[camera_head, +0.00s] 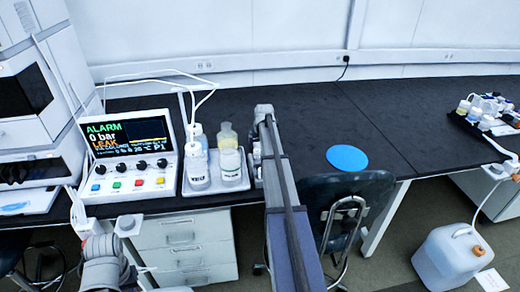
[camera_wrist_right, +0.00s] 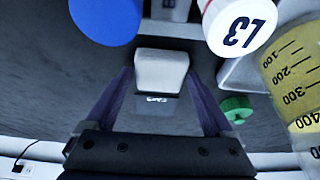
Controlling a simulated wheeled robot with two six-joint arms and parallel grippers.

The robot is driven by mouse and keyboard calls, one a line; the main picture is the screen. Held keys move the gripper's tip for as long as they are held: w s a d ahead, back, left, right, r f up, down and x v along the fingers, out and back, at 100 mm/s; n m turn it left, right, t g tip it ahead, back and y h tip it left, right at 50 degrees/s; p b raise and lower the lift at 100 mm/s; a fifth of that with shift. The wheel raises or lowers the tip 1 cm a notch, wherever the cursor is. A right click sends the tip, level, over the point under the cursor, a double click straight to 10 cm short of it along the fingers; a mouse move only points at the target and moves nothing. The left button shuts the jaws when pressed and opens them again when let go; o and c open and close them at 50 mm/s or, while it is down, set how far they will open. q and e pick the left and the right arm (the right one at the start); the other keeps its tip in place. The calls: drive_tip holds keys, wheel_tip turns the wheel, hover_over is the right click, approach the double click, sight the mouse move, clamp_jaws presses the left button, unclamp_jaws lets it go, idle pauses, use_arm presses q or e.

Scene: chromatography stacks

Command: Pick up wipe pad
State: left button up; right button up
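A small white block (camera_wrist_right: 162,70), which looks like the wipe pad, lies on the dark bench in the right wrist view. A darker strip with unreadable white marks shows at its near side. My right gripper (camera_wrist_right: 158,78) is open, with its two purple fingers pointing at the block, one on each side. I cannot tell whether either finger touches it. In the head view my right arm reaches over the bench beside the bottle tray, and it hides most of the gripper's surroundings. My left gripper is not recognisable in either view.
A grey tray (camera_head: 205,190) with several bottles stands left of my right arm; an L3 cap (camera_wrist_right: 242,28) and graduated bottle (camera_wrist_right: 300,75) are close. A green cap (camera_wrist_right: 237,108) lies nearby. The alarm console (camera_head: 128,150) is further left. A blue disc (camera_head: 347,158) lies right on clear bench.

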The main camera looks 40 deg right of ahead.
drive_tip(key=c, duration=1)
wheel_tip(320, 180, up, 10)
drive_tip(key=p, duration=1)
drive_tip(key=o, duration=0.8)
drive_tip(key=shift+c, duration=0.2)
drive_tip(key=c, duration=0.6)
drive_tip(key=shift+c, duration=0.2)
